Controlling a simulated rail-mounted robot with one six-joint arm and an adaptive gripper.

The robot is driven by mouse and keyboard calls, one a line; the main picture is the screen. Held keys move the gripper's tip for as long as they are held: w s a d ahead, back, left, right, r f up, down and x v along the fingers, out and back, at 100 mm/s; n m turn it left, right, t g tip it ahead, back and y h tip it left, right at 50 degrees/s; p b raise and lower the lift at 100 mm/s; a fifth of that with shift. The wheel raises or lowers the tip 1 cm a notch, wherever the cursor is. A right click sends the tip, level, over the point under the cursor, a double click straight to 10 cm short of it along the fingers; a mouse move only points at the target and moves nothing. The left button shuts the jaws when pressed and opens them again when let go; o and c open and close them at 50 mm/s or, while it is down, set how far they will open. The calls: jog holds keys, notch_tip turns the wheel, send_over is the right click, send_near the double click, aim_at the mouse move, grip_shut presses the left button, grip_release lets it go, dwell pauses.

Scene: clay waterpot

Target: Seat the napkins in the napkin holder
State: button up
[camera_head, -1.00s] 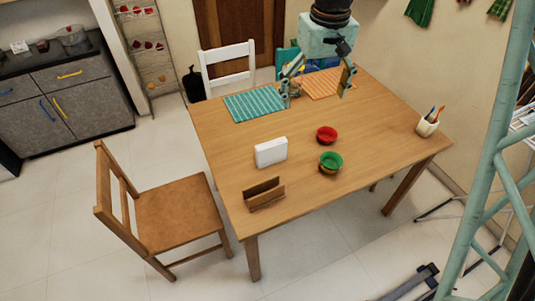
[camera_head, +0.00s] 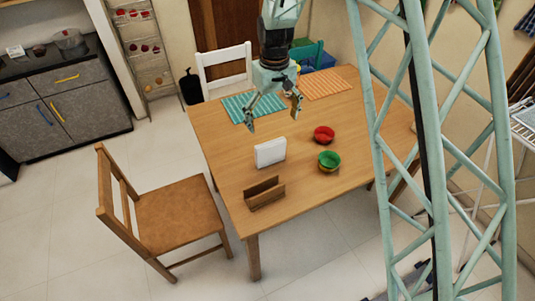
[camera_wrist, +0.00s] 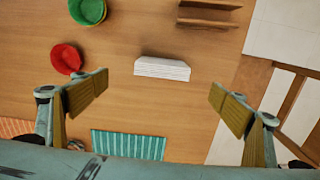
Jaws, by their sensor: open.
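The white stack of napkins (camera_head: 270,152) stands upright on the wooden table, near its left edge. The wooden napkin holder (camera_head: 264,193) is in front of it, nearer the table's front left corner, and looks empty. My gripper (camera_head: 274,122) is open, above the table behind the napkins and apart from them. In the wrist view the napkins (camera_wrist: 162,68) show between and beyond the open fingers of my gripper (camera_wrist: 158,97).
A red bowl (camera_head: 324,134) and a green bowl (camera_head: 329,161) stand right of the napkins. A teal striped mat (camera_head: 240,110) and an orange mat (camera_head: 325,83) lie at the back. A wooden chair (camera_head: 165,210) stands left of the table. The table around the napkins is clear.

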aim_at(271, 143)
jog(key=shift+a+f, duration=0.3)
jog(key=shift+f, duration=0.1)
jog(key=shift+f, duration=0.1)
jog(key=shift+f, duration=4.2)
jog(key=shift+a+f+b, duration=0.1)
jog(key=shift+f+b, duration=0.35)
jog(key=shift+f, duration=2.15)
jog(key=shift+w, duration=0.1)
jog(key=shift+c, duration=0.5)
jog(key=c, duration=0.9)
